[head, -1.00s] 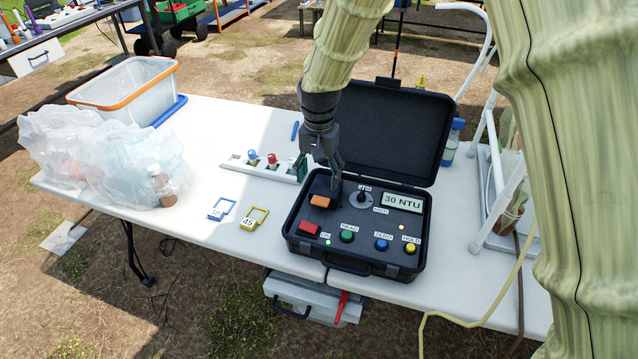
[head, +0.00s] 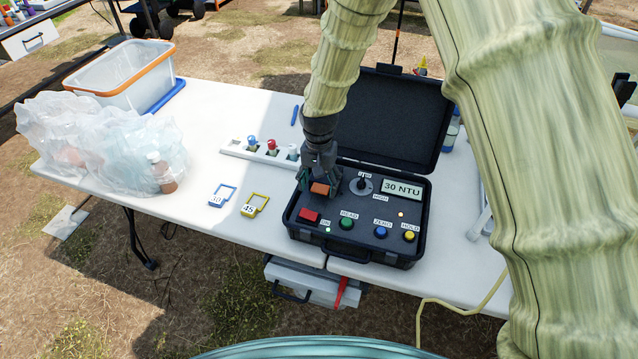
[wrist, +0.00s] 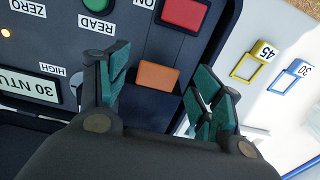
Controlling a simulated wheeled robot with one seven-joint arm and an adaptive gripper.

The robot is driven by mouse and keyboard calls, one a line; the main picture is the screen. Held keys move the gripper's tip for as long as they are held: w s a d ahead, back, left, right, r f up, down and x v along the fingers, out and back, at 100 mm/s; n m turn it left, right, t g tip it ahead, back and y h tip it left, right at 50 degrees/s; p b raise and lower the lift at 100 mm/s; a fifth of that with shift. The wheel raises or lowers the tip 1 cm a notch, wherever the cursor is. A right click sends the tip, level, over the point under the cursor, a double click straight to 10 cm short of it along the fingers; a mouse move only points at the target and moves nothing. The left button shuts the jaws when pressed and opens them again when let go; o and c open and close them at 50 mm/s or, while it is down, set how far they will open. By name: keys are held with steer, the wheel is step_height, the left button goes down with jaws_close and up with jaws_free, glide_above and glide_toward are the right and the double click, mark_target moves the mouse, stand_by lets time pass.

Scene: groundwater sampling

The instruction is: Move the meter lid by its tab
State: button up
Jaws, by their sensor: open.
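The turbidity meter (head: 358,238) is a black open case on the white table, with a display reading 30 NTU (head: 402,189). The meter lid is a dark block at the panel's upper left with an orange tab (head: 320,189); the tab also shows in the wrist view (wrist: 158,77). My gripper (head: 319,186) is right over the lid, pointing down. In the wrist view my gripper (wrist: 160,95) is open, its teal-padded fingers on either side of the orange tab. I cannot tell whether either finger touches it. Part of the lid is hidden by the gripper.
The case's raised cover (head: 390,120) stands behind the panel. Red, green, blue and yellow buttons lie in front.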

steer(key=shift+f, duration=0.55)
steer(key=shift+c, duration=0.2)
steer(key=c, duration=1.4)
